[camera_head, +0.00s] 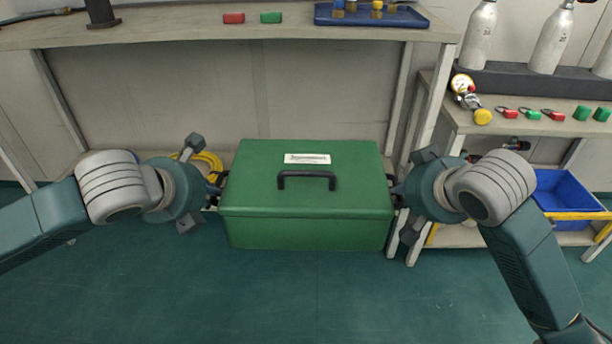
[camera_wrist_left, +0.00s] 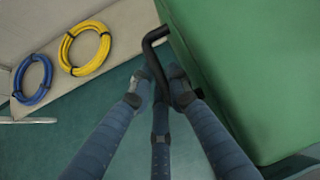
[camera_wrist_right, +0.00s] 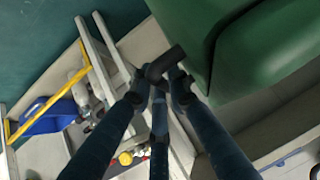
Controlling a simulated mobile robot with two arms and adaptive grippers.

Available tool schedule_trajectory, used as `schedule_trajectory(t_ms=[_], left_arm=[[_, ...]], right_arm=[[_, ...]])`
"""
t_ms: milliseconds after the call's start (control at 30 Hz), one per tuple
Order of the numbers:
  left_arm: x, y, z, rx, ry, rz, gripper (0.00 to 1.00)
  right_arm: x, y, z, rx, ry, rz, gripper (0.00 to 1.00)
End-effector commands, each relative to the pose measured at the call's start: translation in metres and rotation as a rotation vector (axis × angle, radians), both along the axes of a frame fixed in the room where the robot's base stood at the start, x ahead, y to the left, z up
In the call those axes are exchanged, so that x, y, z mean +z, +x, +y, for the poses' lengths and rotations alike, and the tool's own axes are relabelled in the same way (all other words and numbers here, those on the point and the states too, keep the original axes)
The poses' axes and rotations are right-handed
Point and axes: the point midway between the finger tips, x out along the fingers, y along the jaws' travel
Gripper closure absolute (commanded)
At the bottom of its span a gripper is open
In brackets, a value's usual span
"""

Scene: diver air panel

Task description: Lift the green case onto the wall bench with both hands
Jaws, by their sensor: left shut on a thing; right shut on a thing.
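The green case (camera_head: 306,222) is closed and level, in front of the wall bench (camera_head: 250,38) and below its top. It has a black lid handle and a pale label on top. My left gripper (camera_head: 213,190) is shut on the black handle at the case's left side; this side handle (camera_wrist_left: 153,42) shows in the left wrist view. My right gripper (camera_head: 398,192) is shut on the handle at the right side, seen as a black bar (camera_wrist_right: 164,64) in the right wrist view. The underside is hidden, so I cannot tell its height above the floor.
Red (camera_head: 234,18) and green (camera_head: 271,17) blocks and a blue tray (camera_head: 372,20) occupy the bench top; a dark stand (camera_head: 101,12) is at left. A side shelf with cylinders (camera_head: 480,35) stands right, with a blue bin (camera_head: 568,200) below. Hoses (camera_wrist_left: 85,48) lie left.

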Motion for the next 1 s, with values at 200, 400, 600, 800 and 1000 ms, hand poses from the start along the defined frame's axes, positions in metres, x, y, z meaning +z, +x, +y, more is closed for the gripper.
schedule_trajectory(t_ms=[200,400,600,800,1000], left_arm=[[0.005,0.002,0.003,0.004,0.005,-0.007,1.0],[0.015,0.002,0.002,0.004,0.004,-0.008,1.0],[0.025,0.002,0.003,0.005,0.005,-0.006,1.0],[0.035,0.002,0.002,0.004,0.005,-0.008,1.0],[0.045,0.002,0.003,0.005,0.005,-0.007,1.0]], right_arm=[[0.005,0.002,-0.003,-0.005,-0.004,-0.007,1.0],[0.015,0.002,-0.003,-0.006,-0.004,-0.007,1.0],[0.025,0.002,-0.003,-0.005,-0.003,-0.006,1.0],[0.035,0.002,-0.003,-0.005,-0.004,-0.007,1.0],[0.045,0.002,-0.002,-0.005,-0.002,-0.006,1.0]])
